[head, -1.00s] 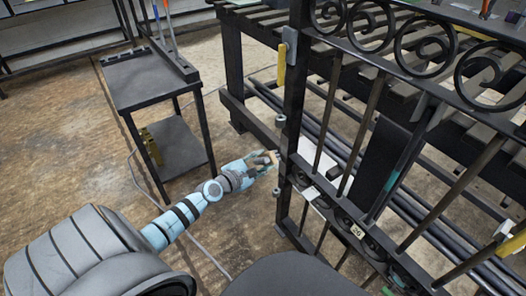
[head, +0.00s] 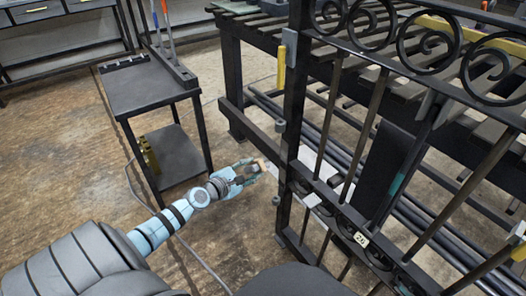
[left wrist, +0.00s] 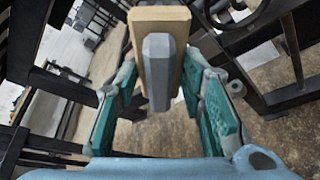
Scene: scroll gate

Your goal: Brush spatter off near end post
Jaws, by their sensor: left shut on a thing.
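The gate's near end post (head: 293,120) is a dark upright bar at the middle of the head view. My left gripper (head: 246,172) is just left of the post. It is shut on a brush, whose pale wooden block (head: 261,165) faces the post; I cannot tell if it touches. In the left wrist view the brush (left wrist: 158,60) shows a wooden block and a grey faceted handle between the teal fingers (left wrist: 160,118). The bristles are hidden. I cannot make out spatter on the post. My right gripper is not in view.
The gate's scrollwork and bars stand before a slatted bench (head: 258,22). A dark cart (head: 150,88) stands at the left. A cable crosses the floor. Floor between cart and gate is clear.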

